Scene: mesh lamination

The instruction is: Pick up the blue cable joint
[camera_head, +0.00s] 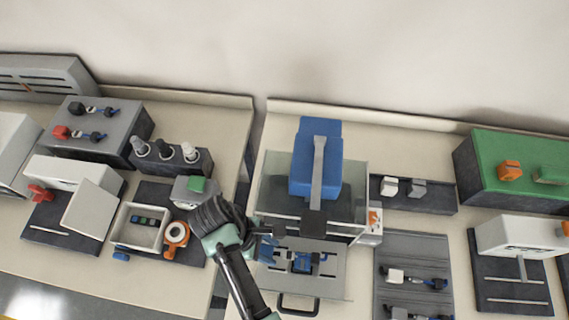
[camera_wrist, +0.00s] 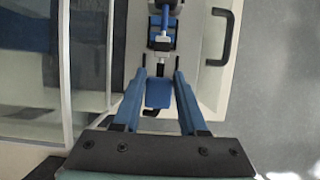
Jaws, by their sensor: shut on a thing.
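The blue cable joint (camera_head: 302,262) lies on a grey tray (camera_head: 332,290) with a black handle, in front of a glass-walled machine. In the wrist view the joint's blue block (camera_wrist: 158,93) sits between the two blue fingers of my gripper (camera_wrist: 160,78). Dark and white connector parts (camera_wrist: 160,42) lie in line with it beyond the fingertips. My gripper (camera_head: 270,250) reaches the tray from the left in the head view and is shut on the joint. The contact at the fingertips is hard to see. The joint appears still at tray level.
The machine's glass box (camera_head: 350,195) with a blue top (camera_head: 302,160) stands just behind the tray. A grey mat (camera_head: 412,262) with other cable joints lies to the right. A small white open bin (camera_head: 120,235) and an orange ring (camera_head: 177,234) stand on the left table.

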